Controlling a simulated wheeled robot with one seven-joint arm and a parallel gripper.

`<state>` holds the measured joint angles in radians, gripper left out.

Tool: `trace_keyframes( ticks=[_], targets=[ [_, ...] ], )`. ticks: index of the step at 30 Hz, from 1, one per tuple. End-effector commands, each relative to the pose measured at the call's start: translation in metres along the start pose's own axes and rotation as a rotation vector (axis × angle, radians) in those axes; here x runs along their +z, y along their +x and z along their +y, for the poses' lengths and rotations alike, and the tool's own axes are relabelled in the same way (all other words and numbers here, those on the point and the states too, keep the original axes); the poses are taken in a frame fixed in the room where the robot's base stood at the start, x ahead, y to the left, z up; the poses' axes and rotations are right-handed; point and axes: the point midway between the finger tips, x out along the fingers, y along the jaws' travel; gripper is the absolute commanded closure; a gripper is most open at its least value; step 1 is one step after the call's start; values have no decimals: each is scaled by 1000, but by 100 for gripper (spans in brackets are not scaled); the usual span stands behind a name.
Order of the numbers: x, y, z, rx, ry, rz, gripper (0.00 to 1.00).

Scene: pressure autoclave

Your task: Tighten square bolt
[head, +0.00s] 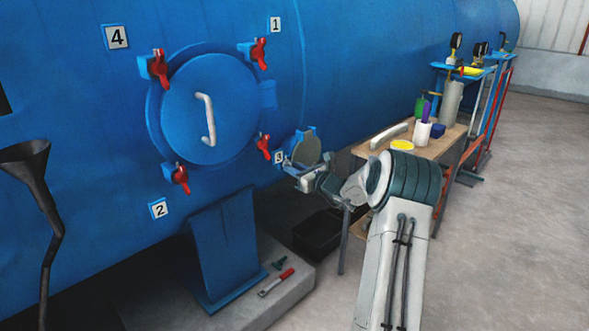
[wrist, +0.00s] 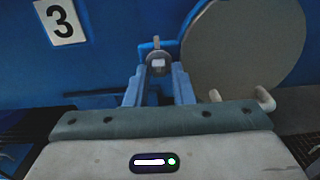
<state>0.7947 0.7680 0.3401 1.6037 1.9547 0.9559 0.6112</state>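The square bolt (wrist: 158,63) shows in the wrist view as a small pale square head on a dark round collar, at the blue vessel beside a round grey hatch (wrist: 245,45). My gripper (wrist: 158,72) points at it, with one blue-grey finger on each side and a gap between them. The fingertips are close to the bolt head; I cannot tell whether they touch it. In the head view my gripper (head: 300,172) is at the small hatch (head: 306,150), right of the large blue door, and the bolt is too small to make out.
A number 3 plate (wrist: 60,20) is left of the bolt. The large door (head: 208,110) has a white handle and red clamps. A red-handled tool (head: 278,281) lies on the plinth. Floor at right is clear.

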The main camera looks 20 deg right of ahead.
Motion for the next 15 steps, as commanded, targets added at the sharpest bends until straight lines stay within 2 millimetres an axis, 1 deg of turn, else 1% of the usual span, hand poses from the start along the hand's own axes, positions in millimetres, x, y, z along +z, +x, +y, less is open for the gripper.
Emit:
trace_keyframes(
  ticks=[5,8,11,14,15],
  targets=[
    [1,0,0,1,-1,-1,78],
    [1,-3,0,0,-1,-1,78],
    [2,-14,0,-1,-1,0,78],
    [2,-33,-1,-3,-2,0,78],
    [2,-42,-1,-4,-1,0,78]
  ],
)
